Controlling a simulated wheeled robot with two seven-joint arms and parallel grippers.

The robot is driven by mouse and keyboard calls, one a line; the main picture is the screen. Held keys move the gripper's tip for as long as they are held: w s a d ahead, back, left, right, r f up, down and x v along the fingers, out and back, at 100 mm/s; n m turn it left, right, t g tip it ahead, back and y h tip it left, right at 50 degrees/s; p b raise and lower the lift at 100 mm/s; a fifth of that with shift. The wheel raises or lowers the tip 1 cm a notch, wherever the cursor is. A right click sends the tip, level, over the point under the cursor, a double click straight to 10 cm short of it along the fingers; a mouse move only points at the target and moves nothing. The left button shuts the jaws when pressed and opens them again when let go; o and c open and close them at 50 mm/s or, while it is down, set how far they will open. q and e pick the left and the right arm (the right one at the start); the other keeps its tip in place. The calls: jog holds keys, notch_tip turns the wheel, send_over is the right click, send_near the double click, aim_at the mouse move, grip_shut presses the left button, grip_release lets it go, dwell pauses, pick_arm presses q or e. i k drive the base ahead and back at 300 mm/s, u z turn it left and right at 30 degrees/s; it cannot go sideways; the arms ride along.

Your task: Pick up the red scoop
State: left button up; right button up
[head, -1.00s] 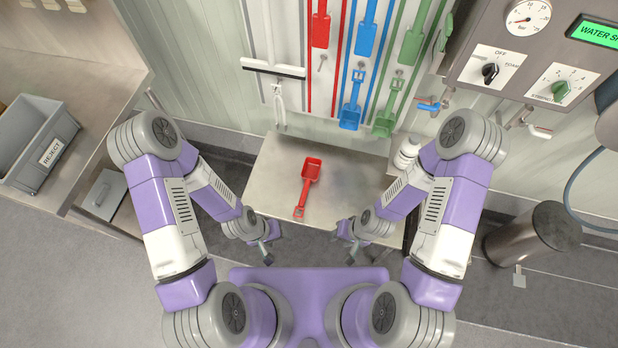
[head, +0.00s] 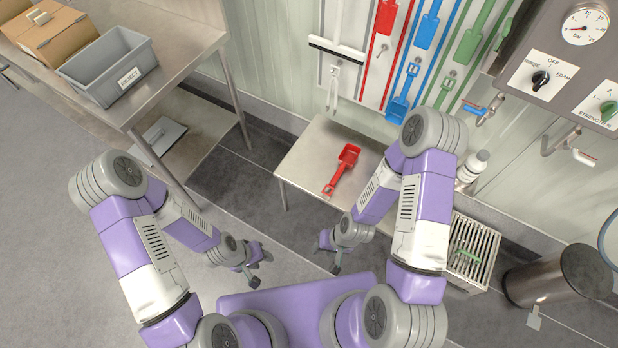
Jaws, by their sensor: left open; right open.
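The red scoop (head: 343,170) lies on the small steel table (head: 300,163), its pan toward the wall and its handle toward me. My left gripper (head: 254,285) is open and empty over the floor, to the left of the table and lower in the picture. My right gripper (head: 336,270) is open and empty, below the scoop's handle in the picture and apart from it. My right arm covers the right part of the table.
A wall rack holds red, blue (head: 397,108) and green (head: 445,93) tools behind the table. A grey reject bin (head: 108,68) stands on a bench at left. A white bottle (head: 472,166), a slatted grate (head: 478,256) and a steel cylinder (head: 560,277) are at right.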

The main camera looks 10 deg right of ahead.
aim_at(346, 157)
jog(key=u, duration=0.5)
jog(key=k, duration=0.7)
jog(key=u, duration=0.7)
jog(key=i, duration=1.9)
jog(key=z, duration=1.6)
jog(key=i, duration=1)
jog(key=z, duration=1.1)
